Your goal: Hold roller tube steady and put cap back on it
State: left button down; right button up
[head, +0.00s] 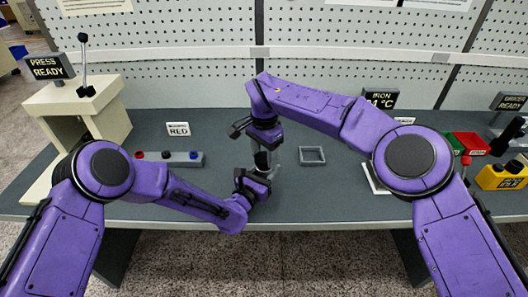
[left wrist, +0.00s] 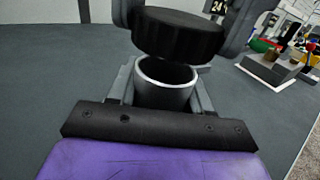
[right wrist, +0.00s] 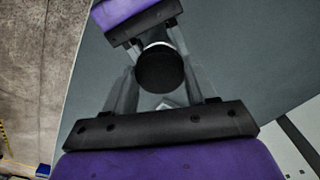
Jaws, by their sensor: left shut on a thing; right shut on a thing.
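My left gripper (head: 256,181) is shut on the grey roller tube (left wrist: 165,90), which stands upright with its open mouth facing up in the left wrist view. My right gripper (head: 265,138) is shut on the black cap (left wrist: 180,33). The cap is above the tube's mouth, slightly tilted and a little off to one side in the left wrist view, with a gap at the near rim. In the right wrist view the cap (right wrist: 160,69) shows as a dark disc between the fingers. It hides most of the tube there. In the head view the grippers hide most of both parts.
An empty square frame (head: 312,155) lies on the grey table right of the grippers. A beige press (head: 80,115) is at the far left. A yellow box (head: 502,177) is at the far right.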

jog(key=shift+f, duration=0.9)
jog(key=shift+f, duration=0.55)
jog(key=m, duration=0.6)
jog(key=shift+m, duration=0.3)
jog(key=o, duration=1)
jog(key=shift+a, duration=0.1)
jog(key=shift+r, duration=2.3)
